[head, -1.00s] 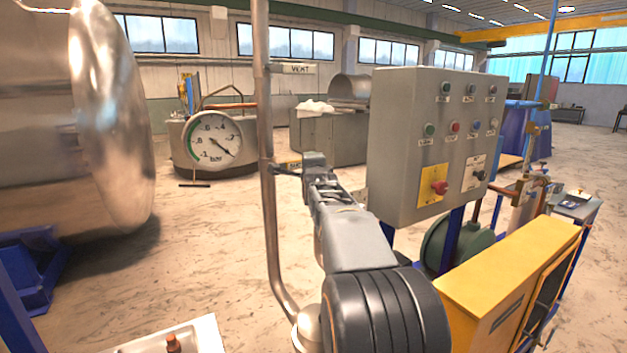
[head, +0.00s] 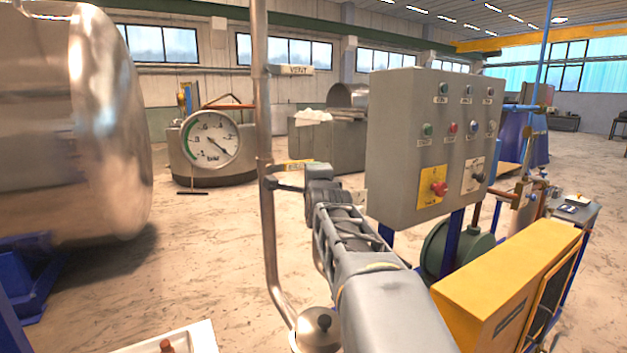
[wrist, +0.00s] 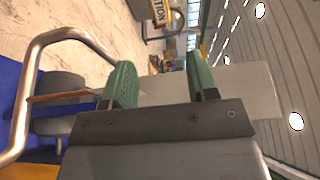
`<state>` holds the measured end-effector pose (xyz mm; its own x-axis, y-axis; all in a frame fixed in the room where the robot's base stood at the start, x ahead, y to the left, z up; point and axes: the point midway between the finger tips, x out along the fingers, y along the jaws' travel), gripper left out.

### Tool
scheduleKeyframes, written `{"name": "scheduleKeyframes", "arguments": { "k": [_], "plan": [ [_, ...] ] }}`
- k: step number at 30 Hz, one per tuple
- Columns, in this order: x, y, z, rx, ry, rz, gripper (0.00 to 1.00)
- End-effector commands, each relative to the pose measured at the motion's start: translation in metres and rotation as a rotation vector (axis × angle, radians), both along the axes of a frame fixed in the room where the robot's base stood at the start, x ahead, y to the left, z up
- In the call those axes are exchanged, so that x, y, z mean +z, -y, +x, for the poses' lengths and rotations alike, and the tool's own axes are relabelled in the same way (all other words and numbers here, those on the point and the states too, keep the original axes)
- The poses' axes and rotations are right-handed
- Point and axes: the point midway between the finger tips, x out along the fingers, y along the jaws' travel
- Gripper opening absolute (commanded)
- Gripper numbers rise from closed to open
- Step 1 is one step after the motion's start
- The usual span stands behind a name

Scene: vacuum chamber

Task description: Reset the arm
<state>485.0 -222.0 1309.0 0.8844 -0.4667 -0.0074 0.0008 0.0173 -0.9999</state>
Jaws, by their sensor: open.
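My gripper (wrist: 160,80) shows in the wrist view as two green-padded fingers standing apart, with nothing seen held between them. In the head view my grey arm reaches up from the bottom middle. Its dark wrist end is between the upright pipe (head: 263,130) and the grey control box (head: 400,140). The fingers cannot be made out there. A short dark bar (head: 287,187) shows between the pipe and my wrist; I cannot tell whether they touch. In the wrist view, a plain grey surface (wrist: 255,92) lies behind the fingers.
A yellow cabinet (head: 500,275) stands close at the right of my arm. A large metal vessel (head: 75,130) is at the left, and a round gauge (head: 210,139) stands farther back. A white tray (head: 200,338) is at the bottom. Open floor lies between vessel and pipe.

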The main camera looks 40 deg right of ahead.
Motion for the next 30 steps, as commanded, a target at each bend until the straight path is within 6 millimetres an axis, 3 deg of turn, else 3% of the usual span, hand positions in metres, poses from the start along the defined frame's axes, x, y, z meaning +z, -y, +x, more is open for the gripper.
{"name": "scheduleKeyframes", "arguments": {
  "k": [11,15,17,20,24,30],
  "plan": [
    [0.0,0.0,0.0,0.0,-0.007,-0.012,0.53],
    [-0.013,-0.001,0.001,0.014,-0.133,-0.114,0.53],
    [-0.037,-0.005,0.001,0.052,-0.27,-0.188,0.53],
    [-0.099,-0.02,-0.012,0.176,-0.592,-0.349,0.53],
    [-0.181,-0.078,-0.049,0.514,-0.99,-0.603,0.53],
    [-0.258,-0.154,-0.123,1.028,-1.296,-0.901,0.53]
  ]
}}
